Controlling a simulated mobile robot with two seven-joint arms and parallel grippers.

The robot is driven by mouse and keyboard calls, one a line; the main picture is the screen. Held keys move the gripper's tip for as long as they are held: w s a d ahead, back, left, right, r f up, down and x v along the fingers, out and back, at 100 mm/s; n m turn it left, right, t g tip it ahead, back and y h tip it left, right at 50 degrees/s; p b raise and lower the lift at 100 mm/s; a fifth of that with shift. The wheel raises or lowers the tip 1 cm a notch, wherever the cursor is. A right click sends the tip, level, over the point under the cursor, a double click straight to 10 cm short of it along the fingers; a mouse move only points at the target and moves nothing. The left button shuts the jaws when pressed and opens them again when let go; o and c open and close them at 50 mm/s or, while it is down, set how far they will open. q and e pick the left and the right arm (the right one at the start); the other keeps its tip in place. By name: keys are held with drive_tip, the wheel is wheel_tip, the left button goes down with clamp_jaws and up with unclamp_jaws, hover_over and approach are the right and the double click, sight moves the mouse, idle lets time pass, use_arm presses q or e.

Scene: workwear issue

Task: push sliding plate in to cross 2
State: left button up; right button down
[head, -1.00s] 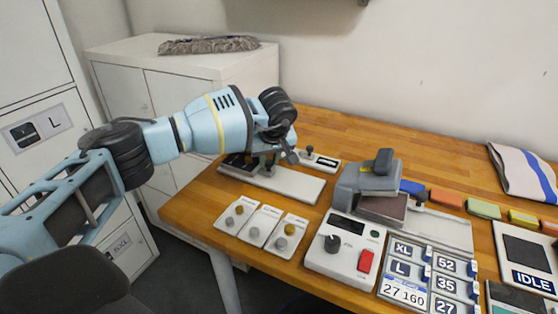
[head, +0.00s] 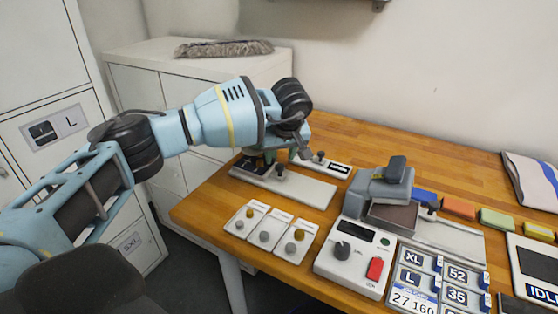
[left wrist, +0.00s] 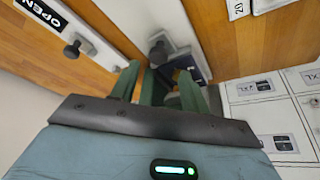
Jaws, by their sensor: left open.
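A long pale base (head: 300,190) lies at the left end of the wooden bench. A dark blue plate and a dark knob (head: 280,172) are at its left part, partly hidden by my left gripper. My left gripper (head: 264,158) is low over that part. In the left wrist view, its two green fingers (left wrist: 158,80) are apart, with a dark knob (left wrist: 158,50) just beyond and between them. The dark blue plate (left wrist: 190,68) shows beside the right finger. I cannot tell whether the fingers touch the knob. Cross marks are not legible. My right gripper is out of view.
A small slider with a knob (head: 319,157) lies behind the base; the left wrist view shows an OPEN label (left wrist: 42,12). Three small knob panels (head: 264,236) lie in front. A grey press (head: 380,185) with a control box (head: 350,262) stands to the right.

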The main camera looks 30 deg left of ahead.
use_arm(q)
drive_tip(key=v, duration=0.4)
drive_tip(key=shift+s+f, duration=0.1)
drive_tip(key=shift+f, duration=0.05)
idle(0.4)
